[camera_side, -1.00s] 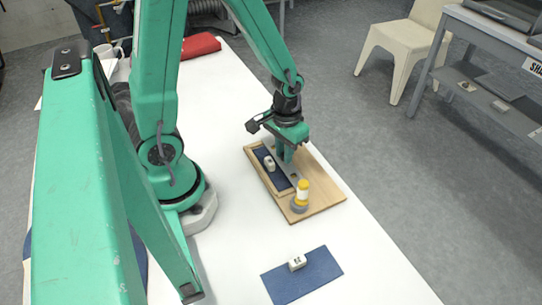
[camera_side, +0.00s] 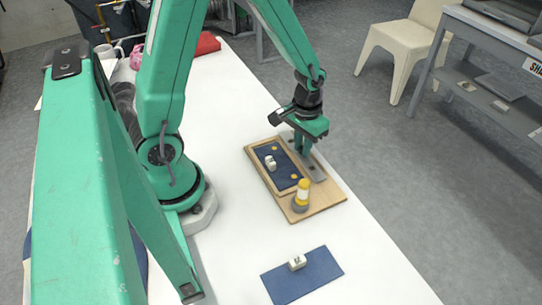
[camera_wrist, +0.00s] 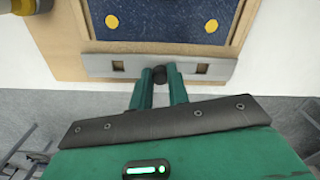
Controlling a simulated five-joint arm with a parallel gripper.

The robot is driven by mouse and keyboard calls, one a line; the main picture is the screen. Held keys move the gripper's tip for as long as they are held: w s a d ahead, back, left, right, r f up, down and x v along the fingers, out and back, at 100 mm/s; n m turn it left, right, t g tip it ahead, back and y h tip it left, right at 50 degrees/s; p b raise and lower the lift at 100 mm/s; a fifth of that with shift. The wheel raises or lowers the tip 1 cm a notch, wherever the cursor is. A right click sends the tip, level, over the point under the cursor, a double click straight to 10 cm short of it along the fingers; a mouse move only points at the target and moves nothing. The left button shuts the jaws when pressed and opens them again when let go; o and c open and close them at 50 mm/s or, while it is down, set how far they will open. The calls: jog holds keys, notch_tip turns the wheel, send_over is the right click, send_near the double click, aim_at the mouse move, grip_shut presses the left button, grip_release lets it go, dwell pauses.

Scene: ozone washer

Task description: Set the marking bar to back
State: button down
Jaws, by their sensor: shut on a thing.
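The marking bar (camera_side: 319,173) is a flat grey metal strip with small square holes. In the side view it lies along the right edge of a wooden board (camera_side: 324,199), to the right of the blue panel (camera_side: 284,177). In the wrist view the bar (camera_wrist: 212,70) runs across the board's near edge, clear of the blue panel (camera_wrist: 160,22). My gripper (camera_side: 304,150) is down at the bar. In the wrist view my gripper (camera_wrist: 159,80) is shut on the bar's dark round knob (camera_wrist: 159,73).
Two yellow dots (camera_wrist: 112,21) mark the blue panel. A small white block (camera_side: 270,162) sits on that panel. A blue mat (camera_side: 318,274) with another white block (camera_side: 297,261) lies in front. The table beside them is clear.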

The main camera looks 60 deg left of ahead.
jog(key=c, duration=1.3)
grip_release()
jog(key=shift+w, duration=0.1)
jog(key=shift+c, duration=0.2)
jog(key=shift+r, duration=0.15)
jog(key=shift+r, duration=3.8)
jog(key=shift+r, duration=0.1)
jog(key=s+d+r+m+t, duration=0.1)
jog(key=s+r+m+t, duration=0.2)
jog(key=s+r, duration=0.7)
notch_tip(320, 180, up, 4)
jog(key=t, duration=0.2)
jog(key=shift+s+t, duration=0.3)
jog(key=shift+s, duration=0.1)
